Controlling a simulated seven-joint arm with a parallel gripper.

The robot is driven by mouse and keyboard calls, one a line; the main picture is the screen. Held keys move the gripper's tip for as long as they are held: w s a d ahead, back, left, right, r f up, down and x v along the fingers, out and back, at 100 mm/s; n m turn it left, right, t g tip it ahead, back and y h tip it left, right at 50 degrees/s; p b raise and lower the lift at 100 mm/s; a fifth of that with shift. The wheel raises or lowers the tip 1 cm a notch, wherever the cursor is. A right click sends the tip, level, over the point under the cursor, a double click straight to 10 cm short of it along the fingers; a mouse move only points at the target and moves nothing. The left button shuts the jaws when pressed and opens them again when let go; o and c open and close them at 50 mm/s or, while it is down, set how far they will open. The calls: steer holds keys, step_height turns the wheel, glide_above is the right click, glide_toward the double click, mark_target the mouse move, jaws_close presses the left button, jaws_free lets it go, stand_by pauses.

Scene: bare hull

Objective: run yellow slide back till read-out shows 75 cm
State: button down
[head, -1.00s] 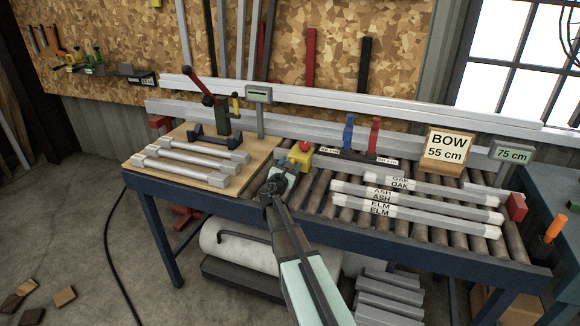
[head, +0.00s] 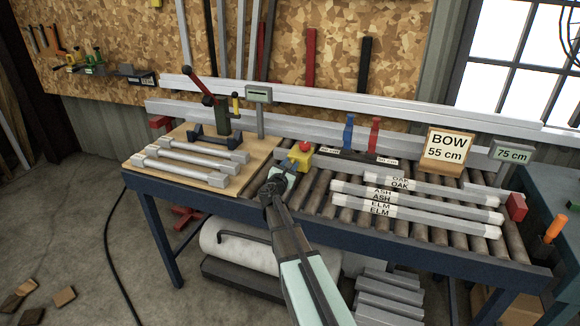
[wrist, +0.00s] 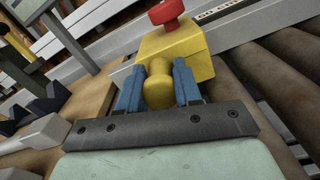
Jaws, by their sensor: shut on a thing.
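The yellow slide (head: 299,158) with a red knob on top sits at the rail, at the left end of the roller table. It also shows in the wrist view (wrist: 190,50). My gripper (head: 287,170) is at the slide's near side. In the wrist view its blue fingers (wrist: 159,88) are closed on the slide's rounded yellow handle (wrist: 158,85). The grey read-out (head: 513,155) at the right end of the rail shows 75 cm. A sign (head: 447,147) behind the rollers reads BOW 55 cm.
Pale bars labelled oak, ash and elm (head: 420,200) lie on the rollers to the right. Grey spindles (head: 190,162) lie on a wooden board at left, near a red-handled clamp (head: 222,115). A blue and a red stop (head: 374,135) stand at the rail.

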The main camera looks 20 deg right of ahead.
steer(key=shift+w, duration=0.1)
steer(key=c, duration=0.8)
jaws_free()
steer(key=shift+a, duration=0.1)
steer(key=v, duration=1.3)
steer(key=shift+r, duration=0.1)
steer(key=shift+s+a, duration=0.25)
steer(key=shift+s, duration=0.05)
